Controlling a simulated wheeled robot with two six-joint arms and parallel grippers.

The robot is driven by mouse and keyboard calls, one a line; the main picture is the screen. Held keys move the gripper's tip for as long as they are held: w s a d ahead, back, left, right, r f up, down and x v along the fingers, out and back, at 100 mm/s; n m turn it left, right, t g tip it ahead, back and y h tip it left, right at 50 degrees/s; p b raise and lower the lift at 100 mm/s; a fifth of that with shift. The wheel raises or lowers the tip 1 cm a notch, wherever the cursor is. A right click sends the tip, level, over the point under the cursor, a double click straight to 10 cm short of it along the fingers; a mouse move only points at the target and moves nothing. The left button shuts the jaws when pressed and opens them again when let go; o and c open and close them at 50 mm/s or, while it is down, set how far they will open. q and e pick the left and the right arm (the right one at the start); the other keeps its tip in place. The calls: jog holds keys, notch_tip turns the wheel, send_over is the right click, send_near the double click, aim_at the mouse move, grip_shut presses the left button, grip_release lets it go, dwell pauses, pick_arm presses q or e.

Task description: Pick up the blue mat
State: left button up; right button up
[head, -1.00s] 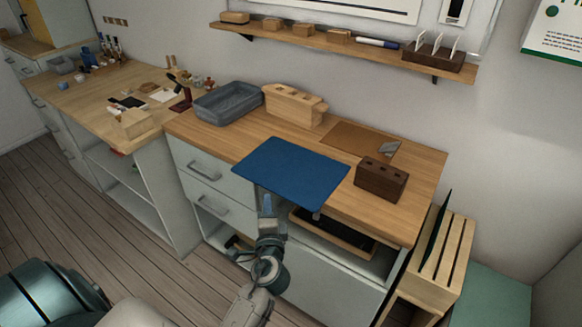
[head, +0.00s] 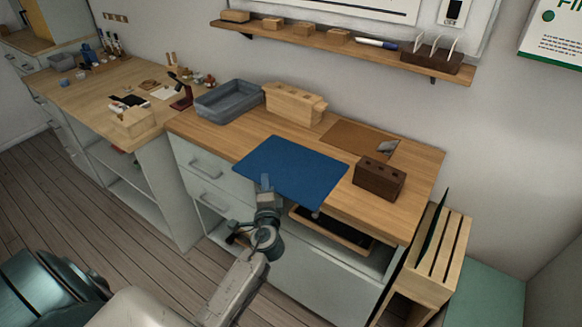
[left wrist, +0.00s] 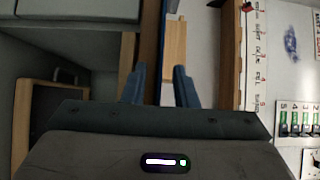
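The blue mat (head: 291,168) lies flat on the wooden worktop, its near edge reaching the worktop's front edge. My right gripper is not in view.
On the worktop (head: 212,140) stand a grey bin (head: 228,101), a pale wooden block (head: 293,104), a brown board (head: 350,138) and a dark block with holes (head: 379,179) close to the mat's right. A slatted crate (head: 438,255) stands right.

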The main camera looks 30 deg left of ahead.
pick_arm(q)
grip_shut()
jog(key=shift+r, duration=0.15)
